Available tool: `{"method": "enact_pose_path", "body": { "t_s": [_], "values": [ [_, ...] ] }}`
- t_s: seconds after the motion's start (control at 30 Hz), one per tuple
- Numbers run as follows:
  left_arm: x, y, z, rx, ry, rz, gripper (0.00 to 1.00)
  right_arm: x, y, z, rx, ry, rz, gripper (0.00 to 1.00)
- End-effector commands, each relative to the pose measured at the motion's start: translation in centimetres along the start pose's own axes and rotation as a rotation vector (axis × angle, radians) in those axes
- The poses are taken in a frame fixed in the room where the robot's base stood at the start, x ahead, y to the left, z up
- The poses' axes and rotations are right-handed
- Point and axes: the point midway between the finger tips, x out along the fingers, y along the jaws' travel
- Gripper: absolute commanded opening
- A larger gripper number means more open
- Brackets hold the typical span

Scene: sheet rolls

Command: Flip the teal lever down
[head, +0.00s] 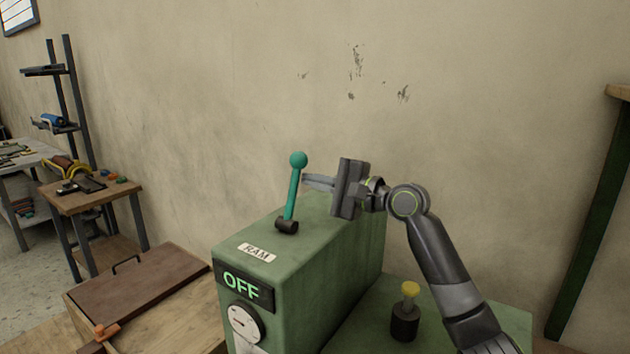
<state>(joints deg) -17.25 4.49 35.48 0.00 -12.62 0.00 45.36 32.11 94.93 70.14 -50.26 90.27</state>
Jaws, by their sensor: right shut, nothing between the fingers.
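The teal lever (293,190) stands nearly upright on top of a green machine cabinet (325,262), with a ball knob at its top and a dark pivot at its base. A label reading RAM (257,252) is in front of the pivot. My right gripper (306,181) comes in from the right at about the lever's upper shaft. Its fingers are shut with nothing between them. The fingertips are very close to the lever's right side; I cannot tell whether they touch it. My left gripper is not in view.
The cabinet front has an OFF display (241,286) and a round gauge (244,323). A yellow-topped plunger (408,308) stands on the lower green surface below my right arm. A wooden chest (145,285) is at left. The wall behind is bare.

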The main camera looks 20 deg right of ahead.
Motion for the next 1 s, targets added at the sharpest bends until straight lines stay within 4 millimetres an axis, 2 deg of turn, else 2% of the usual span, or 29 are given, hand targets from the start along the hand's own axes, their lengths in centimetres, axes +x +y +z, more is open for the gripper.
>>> {"method": "enact_pose_path", "body": {
  "t_s": [0.67,1.0],
  "values": [
    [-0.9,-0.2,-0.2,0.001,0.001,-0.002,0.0,0.1,-0.3,1.4,-0.126,-0.003,0.005,0.0],
    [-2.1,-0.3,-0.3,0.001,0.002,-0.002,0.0,0.2,-0.4,3.8,-0.342,-0.005,0.015,0.0]
  ]
}}
